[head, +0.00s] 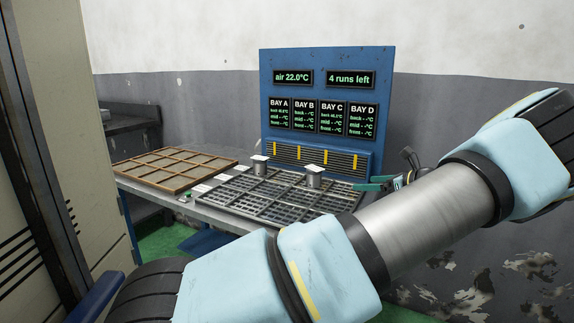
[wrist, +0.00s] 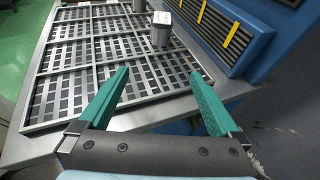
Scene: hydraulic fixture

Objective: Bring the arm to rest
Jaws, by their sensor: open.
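My gripper (wrist: 160,95) is open in the wrist view, its two green fingers wide apart with nothing between them. It points over the near edge of a metal grid fixture (wrist: 52,97). In the head view my gripper (head: 378,184) shows in part at the right end of the grid fixture (head: 262,211), mostly hidden behind my arm. My arm crosses the right and lower part of the head view.
Two metal blocks stand on the grid, one further left (head: 260,165) and one nearer the gripper (head: 314,176). A blue panel (head: 385,90) with bay displays rises behind. A brown divided tray (head: 173,170) lies left. A beige cabinet (head: 85,130) stands far left.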

